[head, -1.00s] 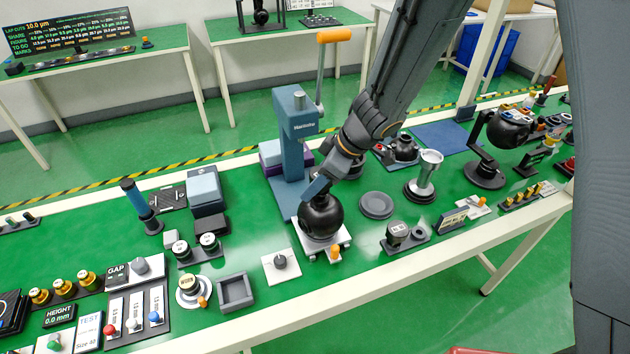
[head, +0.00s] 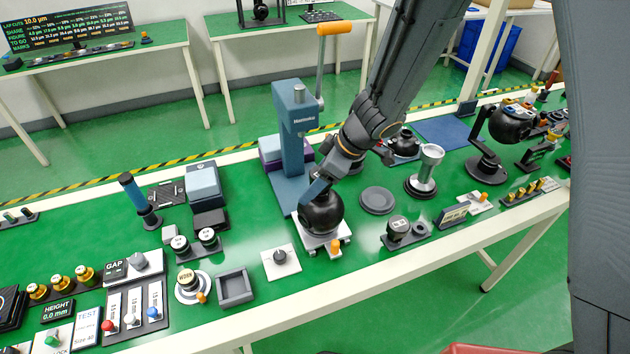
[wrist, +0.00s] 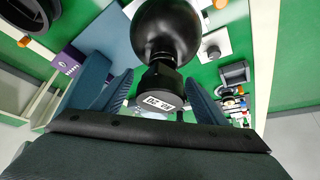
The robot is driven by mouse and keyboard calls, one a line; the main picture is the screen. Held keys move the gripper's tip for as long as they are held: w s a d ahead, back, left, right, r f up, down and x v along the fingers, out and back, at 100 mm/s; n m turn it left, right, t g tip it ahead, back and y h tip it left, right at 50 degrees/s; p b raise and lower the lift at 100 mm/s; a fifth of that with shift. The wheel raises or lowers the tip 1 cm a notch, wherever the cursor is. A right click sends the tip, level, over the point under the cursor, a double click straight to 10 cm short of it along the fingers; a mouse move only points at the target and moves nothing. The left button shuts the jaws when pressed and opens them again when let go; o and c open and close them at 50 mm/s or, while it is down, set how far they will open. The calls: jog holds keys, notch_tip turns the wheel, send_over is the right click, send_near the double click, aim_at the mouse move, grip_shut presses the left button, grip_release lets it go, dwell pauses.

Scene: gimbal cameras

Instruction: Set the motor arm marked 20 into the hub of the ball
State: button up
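The black ball (head: 322,213) sits on a white stand plate at the bench's front middle. In the wrist view the ball (wrist: 168,28) is at the top. The motor arm (wrist: 160,80), a dark stub with a white label reading 20 upside down, stands out from the ball towards my camera. It appears to meet the ball; the hub is hidden behind it. My gripper (wrist: 160,82) is around the motor arm, a finger on each side, with gaps showing beside it. In the head view my gripper (head: 316,190) is just above the ball.
A blue press (head: 292,140) with an orange-handled lever stands close behind the ball. A round grey plate (head: 377,200) and a silver cup (head: 428,170) are to the right. A square grey tray (head: 235,288) and a knob on a white plate (head: 281,262) are to the left.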

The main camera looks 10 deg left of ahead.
jog(key=shift+p+v, duration=0.35)
jog(key=shift+v, duration=3.55)
jog(key=shift+w, duration=0.1)
jog(key=shift+w+a+r+t+b, duration=0.15)
jog(key=shift+w+r+t+b, duration=0.25)
jog(key=shift+w+r, duration=0.5)
jog(key=w+d+m+t+h+b, duration=0.4)
jog(key=d+m, duration=0.5)
jog(key=d, duration=0.8)
jog(key=s+d+f+m+g, duration=0.1)
jog(key=s+d+f+m, duration=0.1)
jog(key=s, duration=0.3)
jog(key=s+d+f+m+g+h+b, duration=0.1)
jog(key=s+d+f+m+g, duration=0.1)
jog(key=s+d, duration=0.2)
jog(key=s+d+f+m+g+b, duration=0.1)
jog(key=s+d+f+m, duration=0.1)
jog(key=s, duration=0.4)
jog(key=shift+d+m+h, duration=0.4)
jog(key=shift+d+m, duration=0.2)
jog(key=shift+d, duration=0.05)
